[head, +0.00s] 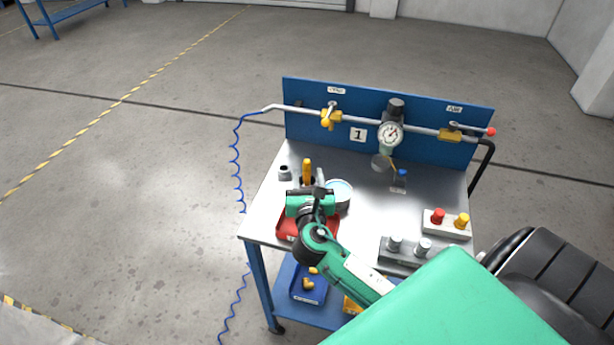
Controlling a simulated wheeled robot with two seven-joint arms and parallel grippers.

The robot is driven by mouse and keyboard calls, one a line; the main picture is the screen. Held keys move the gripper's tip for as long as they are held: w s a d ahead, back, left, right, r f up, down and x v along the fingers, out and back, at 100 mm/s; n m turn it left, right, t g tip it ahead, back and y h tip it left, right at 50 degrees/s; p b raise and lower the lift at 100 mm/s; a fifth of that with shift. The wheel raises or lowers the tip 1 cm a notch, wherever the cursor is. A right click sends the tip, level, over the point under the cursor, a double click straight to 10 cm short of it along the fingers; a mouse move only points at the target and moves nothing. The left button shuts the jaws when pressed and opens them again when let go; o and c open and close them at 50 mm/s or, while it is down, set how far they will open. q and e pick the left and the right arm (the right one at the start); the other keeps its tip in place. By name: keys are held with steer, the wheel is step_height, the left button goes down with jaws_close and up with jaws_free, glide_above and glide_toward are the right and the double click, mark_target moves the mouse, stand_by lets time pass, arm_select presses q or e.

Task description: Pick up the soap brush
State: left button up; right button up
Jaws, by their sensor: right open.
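An upright yellow-orange handle (307,170), which looks like the soap brush, stands near the left end of the steel bench top. Its lower end and bristles are hidden behind my right gripper. A round dish (342,190) with pale bluish contents is just right of it. My right gripper (312,183) is open, with its dark fingertips close to the handle's lower part. I cannot tell whether they touch it or stand around it. My left gripper is not in view.
A red tray (288,224) lies partly under my right gripper. A small grey fitting (285,173) is left of the handle. A blue back panel (360,158) carries a pipe, valves and a gauge (390,134). A block with red and yellow knobs (447,224) is at right.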

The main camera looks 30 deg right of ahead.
mark_target(307, 167)
steer(key=p+x, duration=0.1)
steer(key=x, duration=0.4)
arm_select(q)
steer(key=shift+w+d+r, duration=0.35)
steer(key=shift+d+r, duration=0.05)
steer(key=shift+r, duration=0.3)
arm_select(e)
steer(key=shift+s+a+r, duration=0.1)
steer(key=shift+c, duration=1.3)
jaws_close()
arm_select(q)
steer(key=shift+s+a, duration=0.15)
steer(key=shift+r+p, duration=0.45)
steer(key=shift+p, duration=0.05)
arm_select(e)
step_height(307, 167, up, 20)
